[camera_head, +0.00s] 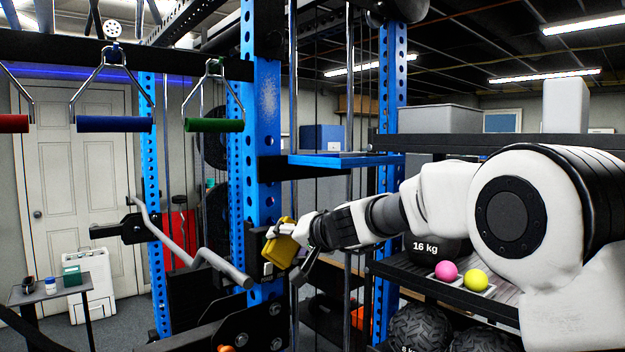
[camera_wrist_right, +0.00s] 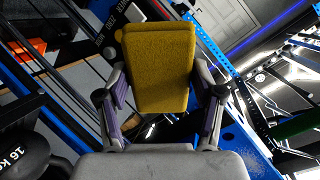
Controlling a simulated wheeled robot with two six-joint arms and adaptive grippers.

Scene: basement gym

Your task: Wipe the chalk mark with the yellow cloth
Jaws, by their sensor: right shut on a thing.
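The yellow cloth (camera_head: 279,249) is a thick, folded pad in my right gripper (camera_head: 292,246), in front of the blue rack post. In the right wrist view the cloth (camera_wrist_right: 158,68) stands between the two fingers of my right gripper (camera_wrist_right: 161,98), which are shut on it. A dark panel on the post (camera_head: 253,238) is partly behind the cloth. I cannot make out a chalk mark on it. Whether the cloth touches the panel I cannot tell. My left gripper is not in view.
A bent grey bar (camera_head: 190,253) reaches close to the post on the left. Red, blue (camera_head: 113,124) and green handles hang above. On the right, a shelf (camera_head: 440,279) holds a pink ball (camera_head: 446,271), a yellow-green ball (camera_head: 476,280) and a 16 kg weight (camera_head: 428,249).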

